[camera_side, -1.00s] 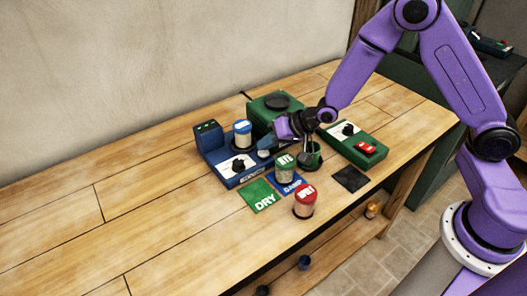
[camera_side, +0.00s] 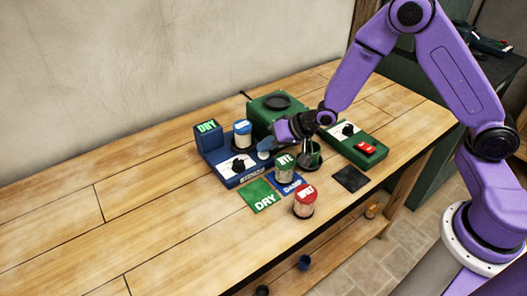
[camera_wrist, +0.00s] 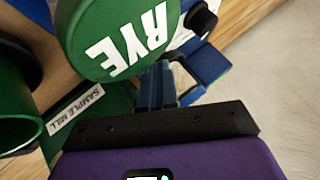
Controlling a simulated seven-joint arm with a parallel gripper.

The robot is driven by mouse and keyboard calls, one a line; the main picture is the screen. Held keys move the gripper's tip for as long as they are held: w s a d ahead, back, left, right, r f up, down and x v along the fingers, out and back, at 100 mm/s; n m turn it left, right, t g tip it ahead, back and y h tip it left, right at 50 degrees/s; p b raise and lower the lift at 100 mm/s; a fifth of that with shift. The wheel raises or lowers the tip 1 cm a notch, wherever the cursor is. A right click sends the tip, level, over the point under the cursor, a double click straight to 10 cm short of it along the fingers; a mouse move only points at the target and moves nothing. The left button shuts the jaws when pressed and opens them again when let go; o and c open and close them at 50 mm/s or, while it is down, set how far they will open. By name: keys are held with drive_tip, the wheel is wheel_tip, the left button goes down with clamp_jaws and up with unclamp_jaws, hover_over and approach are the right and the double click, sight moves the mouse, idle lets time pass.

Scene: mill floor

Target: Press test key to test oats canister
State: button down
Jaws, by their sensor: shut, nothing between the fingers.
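The blue tester (camera_side: 215,170) stands on the bench, and its screen (camera_side: 207,126) reads DRY in green. A blue-lidded canister (camera_side: 242,133) stands on the tester; its label is too small to read. A pale round part, perhaps the test key (camera_side: 264,155), is at the tester's right end. My gripper (camera_side: 272,146) is shut and empty, low beside that part; whether they touch is unclear. Its fingers also show in the wrist view (camera_wrist: 162,85), close to a blue part of the tester. The green-lidded RYE canister (camera_side: 285,168) fills the wrist view's top (camera_wrist: 118,40).
A red-lidded canister (camera_side: 304,200) stands at the front. Green DRY (camera_side: 262,201) and blue DAMP (camera_side: 290,188) mats lie before the tester. The green sample mill (camera_side: 275,106) and a green box with a red switch (camera_side: 355,140) stand behind and right. The bench's left is clear.

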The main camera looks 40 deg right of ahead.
sight(267, 154)
drive_tip(key=shift+r, duration=0.9)
drive_tip(key=shift+r, duration=2.45)
